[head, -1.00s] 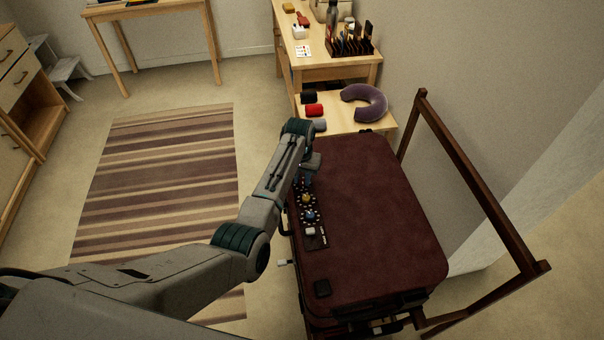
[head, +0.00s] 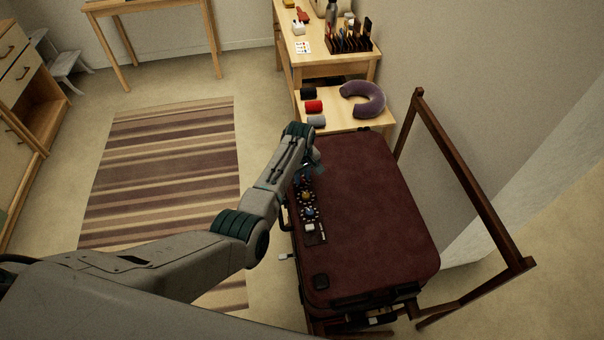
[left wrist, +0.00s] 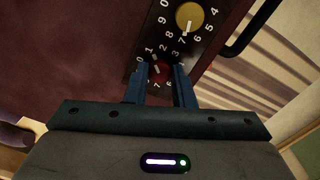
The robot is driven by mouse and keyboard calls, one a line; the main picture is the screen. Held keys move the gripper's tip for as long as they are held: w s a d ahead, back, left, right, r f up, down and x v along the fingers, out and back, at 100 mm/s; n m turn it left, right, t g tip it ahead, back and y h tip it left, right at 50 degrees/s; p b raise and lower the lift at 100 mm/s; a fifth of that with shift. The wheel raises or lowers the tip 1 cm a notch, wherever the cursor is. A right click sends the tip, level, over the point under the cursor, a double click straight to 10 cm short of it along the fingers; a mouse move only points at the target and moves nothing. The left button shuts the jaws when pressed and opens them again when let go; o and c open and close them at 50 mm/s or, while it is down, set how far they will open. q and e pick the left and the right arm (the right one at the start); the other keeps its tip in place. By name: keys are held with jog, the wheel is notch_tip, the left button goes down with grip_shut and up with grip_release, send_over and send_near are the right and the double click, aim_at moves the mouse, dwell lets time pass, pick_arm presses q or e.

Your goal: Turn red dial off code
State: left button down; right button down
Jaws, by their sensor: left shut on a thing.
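The dark red suitcase (head: 375,215) lies flat with a black dial panel (head: 322,236) along its left side. My left gripper (left wrist: 160,85) is shut on the red dial (left wrist: 161,72), one blue finger on each side of it. The red dial is partly covered by the fingers, and its exact setting is hard to read. The yellow dial (left wrist: 189,17) sits beside it with its white pointer near 7, and it also shows in the head view (head: 306,196). The blue dial (head: 308,211) is farther along the panel. My right gripper is not in view.
A wooden frame (head: 470,185) stands to the right of the suitcase. Behind it, a low shelf holds a purple neck pillow (head: 363,98) and rolled items, including a red roll (head: 314,106). A striped rug (head: 165,170) lies on open floor at left.

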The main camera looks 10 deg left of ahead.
pick_arm(q)
jog(key=shift+r+n, duration=0.1)
jog(key=shift+n, duration=0.4)
jog(key=shift+w, duration=0.1)
jog(key=c, duration=1.2)
grip_release()
jog(key=shift+c, duration=0.2)
notch_tip(320, 180, up, 11)
jog(key=b, duration=0.1)
jog(key=shift+s+a, duration=0.15)
jog(key=shift+s, duration=0.05)
jog(key=shift+f, duration=0.25)
